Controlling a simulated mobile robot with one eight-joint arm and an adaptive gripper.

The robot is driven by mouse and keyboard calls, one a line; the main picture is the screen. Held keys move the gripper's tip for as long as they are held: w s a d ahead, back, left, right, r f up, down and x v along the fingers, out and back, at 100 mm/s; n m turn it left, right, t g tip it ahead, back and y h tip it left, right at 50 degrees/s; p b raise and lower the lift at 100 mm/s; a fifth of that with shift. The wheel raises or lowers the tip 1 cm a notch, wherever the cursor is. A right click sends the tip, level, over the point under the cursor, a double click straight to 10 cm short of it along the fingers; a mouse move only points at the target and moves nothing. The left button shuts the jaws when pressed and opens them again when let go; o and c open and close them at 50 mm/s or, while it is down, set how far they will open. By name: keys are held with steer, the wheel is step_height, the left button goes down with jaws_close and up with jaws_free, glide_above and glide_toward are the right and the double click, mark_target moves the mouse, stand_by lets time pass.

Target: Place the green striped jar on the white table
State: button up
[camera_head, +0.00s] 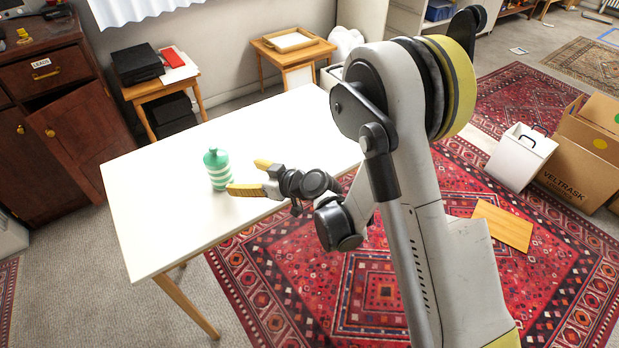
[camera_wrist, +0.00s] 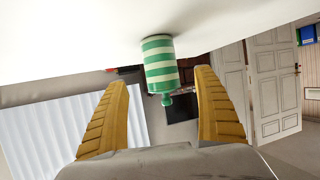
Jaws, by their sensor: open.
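The green striped jar (camera_head: 218,170), green with pale bands and a knob on its lid, stands upright on the white table (camera_head: 150,215), left of the table's middle. My gripper (camera_head: 246,177) is just right of the jar, fingers pointing toward it, open and empty. In the wrist view, the picture is upside down. The jar (camera_wrist: 160,68) stands ahead, between the two yellow fingers (camera_wrist: 162,115) and beyond their tips, with a gap around it. The white table (camera_wrist: 80,45) fills the top of the wrist view.
The rest of the tabletop is clear. Behind it stand a small wooden table with black boxes (camera_head: 138,64) and a stool with a tray (camera_head: 291,40). A dark cabinet (camera_head: 52,120) is at left. A white bin (camera_head: 520,157) and cardboard box (camera_head: 583,150) are at right.

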steer(key=shift+w+d+r, duration=0.1)
steer(key=shift+d+r, duration=0.05)
steer(key=shift+r, duration=0.1)
steer(key=s+d+r+m+h, duration=0.2)
steer(key=s+d+r+h, duration=0.1)
steer(key=d+r, duration=0.4)
steer(key=s+d+r+m+h, duration=0.2)
steer(key=s+d+r+m, duration=0.15)
steer(key=d+r, duration=0.35)
steer(key=s+d+r+m+g+h, duration=0.1)
steer(key=s+d+m+h, duration=0.4)
steer(key=s+d, duration=1.2)
steer(key=shift+s+d+r+h, duration=0.35)
steer(key=shift+s+r+h, duration=0.05)
steer(key=shift+s+h, duration=0.1)
